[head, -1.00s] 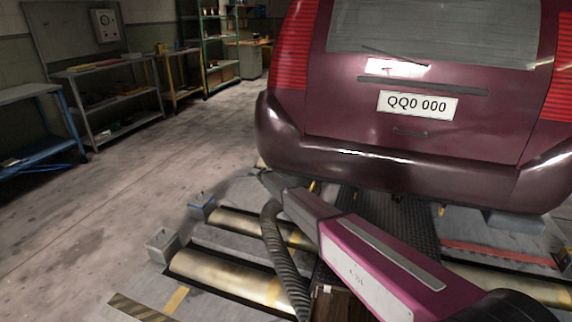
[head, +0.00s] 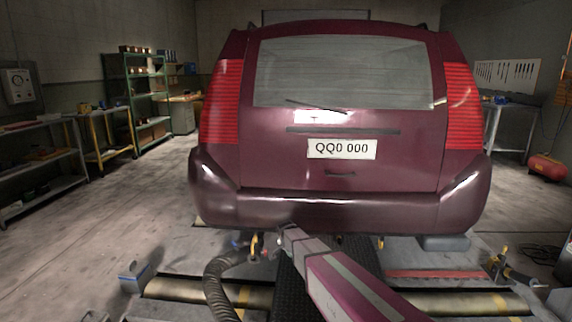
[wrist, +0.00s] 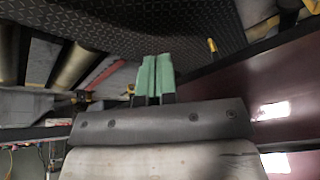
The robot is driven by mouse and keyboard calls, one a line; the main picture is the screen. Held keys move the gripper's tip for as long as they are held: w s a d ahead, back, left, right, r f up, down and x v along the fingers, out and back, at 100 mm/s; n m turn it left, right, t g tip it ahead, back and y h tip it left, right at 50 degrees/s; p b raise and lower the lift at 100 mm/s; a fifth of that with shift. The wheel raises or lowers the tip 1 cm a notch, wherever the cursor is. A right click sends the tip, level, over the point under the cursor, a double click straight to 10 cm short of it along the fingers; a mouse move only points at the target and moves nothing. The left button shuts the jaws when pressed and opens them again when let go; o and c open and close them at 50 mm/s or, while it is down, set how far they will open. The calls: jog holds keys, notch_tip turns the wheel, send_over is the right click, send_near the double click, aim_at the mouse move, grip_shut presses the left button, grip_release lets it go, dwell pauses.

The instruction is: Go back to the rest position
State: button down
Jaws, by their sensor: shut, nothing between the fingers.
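My gripper shows in the wrist view (wrist: 155,78) with its two green fingers side by side, shut and empty. A black ribbed plate lies behind them in that view. In the head view my purple arm reaches from the bottom right towards the rear bumper of a maroon car (head: 340,209). The fingers cannot be made out there. The arm's far end shows low in front of the car, and I cannot tell how close it is to the bumper.
Metal rollers (head: 178,291) lie in the floor in front of the car. A ribbed hose (head: 215,287) lies left of my arm. Shelves (head: 40,160) stand along the left wall, and a red compressor (head: 547,167) stands at the right.

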jog(key=s+d+r+n+g, duration=0.1)
jog(key=s+d+r+n, duration=0.1)
jog(key=s+d, duration=0.3)
jog(key=s+d+r+n+g+y, duration=0.1)
jog(key=s+d+r+n, duration=0.2)
jog(key=s, duration=1)
jog(key=s+d+r+n+g, duration=0.2)
jog(key=s+d, duration=0.6)
jog(key=s, duration=0.1)
jog(key=shift+d+r+y, duration=0.3)
jog(key=shift+d+r, duration=0.05)
jog(key=shift+r, duration=0.05)
jog(key=shift+s+r, duration=0.5)
jog(key=shift+r, duration=0.2)
jog(key=shift+f, duration=0.1)
